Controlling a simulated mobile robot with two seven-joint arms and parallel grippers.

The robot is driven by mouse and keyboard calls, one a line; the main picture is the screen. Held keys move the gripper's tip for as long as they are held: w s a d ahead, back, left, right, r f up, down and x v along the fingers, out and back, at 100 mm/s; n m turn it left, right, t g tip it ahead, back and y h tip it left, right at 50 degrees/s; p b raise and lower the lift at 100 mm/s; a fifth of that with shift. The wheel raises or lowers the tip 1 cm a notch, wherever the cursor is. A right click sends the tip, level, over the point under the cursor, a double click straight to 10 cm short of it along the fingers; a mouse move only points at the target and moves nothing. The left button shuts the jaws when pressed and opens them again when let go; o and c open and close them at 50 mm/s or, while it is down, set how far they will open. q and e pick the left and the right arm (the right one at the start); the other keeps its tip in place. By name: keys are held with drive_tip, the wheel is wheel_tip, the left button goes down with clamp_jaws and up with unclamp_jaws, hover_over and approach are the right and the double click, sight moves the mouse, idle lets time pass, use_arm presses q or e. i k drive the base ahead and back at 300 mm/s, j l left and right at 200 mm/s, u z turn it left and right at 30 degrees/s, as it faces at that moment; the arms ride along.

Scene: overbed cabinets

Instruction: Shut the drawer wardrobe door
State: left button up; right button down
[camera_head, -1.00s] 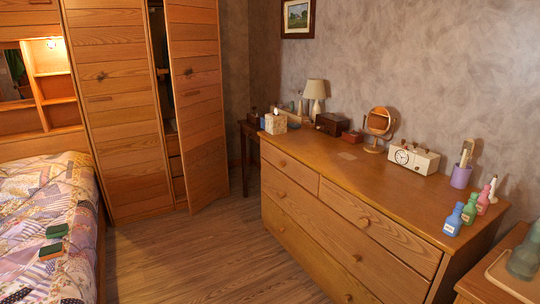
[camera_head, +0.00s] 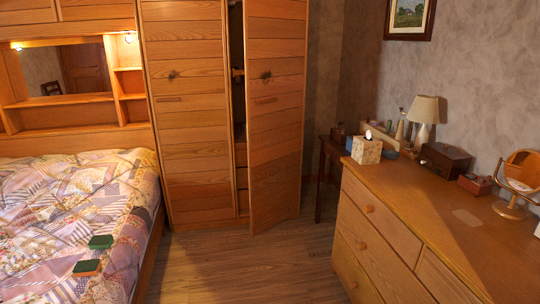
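The wooden wardrobe stands at the back centre. Its right door (camera_head: 276,120) is ajar, swung out toward me, with a dark gap along its left edge. Drawer fronts (camera_head: 242,180) show inside the gap. The left door (camera_head: 188,120) is closed. The right door has a small dark knob and a horizontal wooden handle. Neither of my grippers is in view.
A bed with a patchwork quilt (camera_head: 70,210) fills the left side. A wooden dresser (camera_head: 390,215) with a lamp (camera_head: 424,112), tissue box (camera_head: 366,150) and mirror stands on the right. The wooden floor (camera_head: 240,265) between them is clear.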

sight(276, 32)
drive_tip(key=i+u, duration=0.5)
drive_tip(key=i, duration=0.85)
